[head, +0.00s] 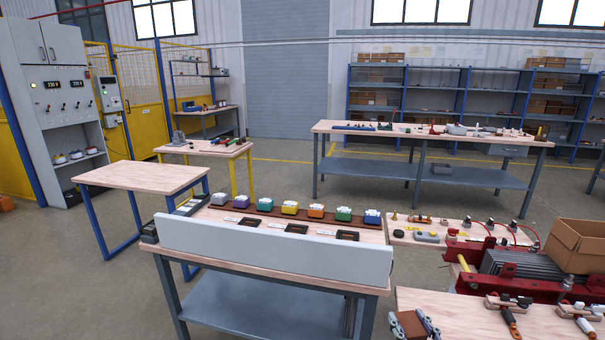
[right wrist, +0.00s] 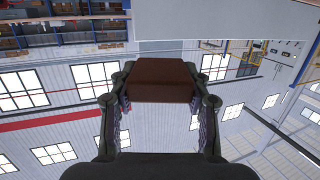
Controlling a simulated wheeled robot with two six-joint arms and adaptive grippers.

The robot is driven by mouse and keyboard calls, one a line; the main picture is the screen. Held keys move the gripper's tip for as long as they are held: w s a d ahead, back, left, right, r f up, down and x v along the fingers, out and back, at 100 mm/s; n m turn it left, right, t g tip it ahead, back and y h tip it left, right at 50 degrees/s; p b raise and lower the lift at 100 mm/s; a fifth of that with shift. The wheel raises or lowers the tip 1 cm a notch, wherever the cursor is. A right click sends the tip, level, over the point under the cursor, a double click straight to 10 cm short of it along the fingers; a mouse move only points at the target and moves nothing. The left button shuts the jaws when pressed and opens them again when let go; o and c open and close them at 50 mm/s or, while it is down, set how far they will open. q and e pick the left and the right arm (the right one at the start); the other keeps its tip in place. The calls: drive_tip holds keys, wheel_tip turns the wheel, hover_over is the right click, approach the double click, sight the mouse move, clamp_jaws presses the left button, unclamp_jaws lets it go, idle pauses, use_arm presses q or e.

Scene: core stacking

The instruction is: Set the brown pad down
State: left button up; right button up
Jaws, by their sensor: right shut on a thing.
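The brown pad (head: 411,325) shows at the bottom edge of the head view, by the near left corner of the right wooden bench. My right gripper (head: 413,322) is shut on it, with one finger on each side. In the right wrist view the pad (right wrist: 163,81) is a dark brown block between the two fingers of the gripper (right wrist: 160,96). It looks held clear of any surface there, with only walls and windows behind it. My left gripper is not in view.
The right bench (head: 440,300) carries tools, beside a red clamp frame (head: 495,285) with grey plates and an open cardboard box (head: 575,246). The middle bench holds colored bins (head: 290,208), black trays (head: 296,229) and a grey front panel (head: 270,253). A left table (head: 140,176) is bare.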

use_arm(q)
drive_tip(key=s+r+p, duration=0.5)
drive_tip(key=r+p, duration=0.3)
use_arm(e)
drive_tip(key=d+r+m+h, duration=0.3)
drive_tip(key=d+r+h, duration=0.2)
drive_tip(key=r, duration=0.7)
drive_tip(key=shift+s+d+m, duration=0.35)
drive_tip(key=shift+d+m, duration=0.05)
drive_tip(key=shift+d, duration=0.5)
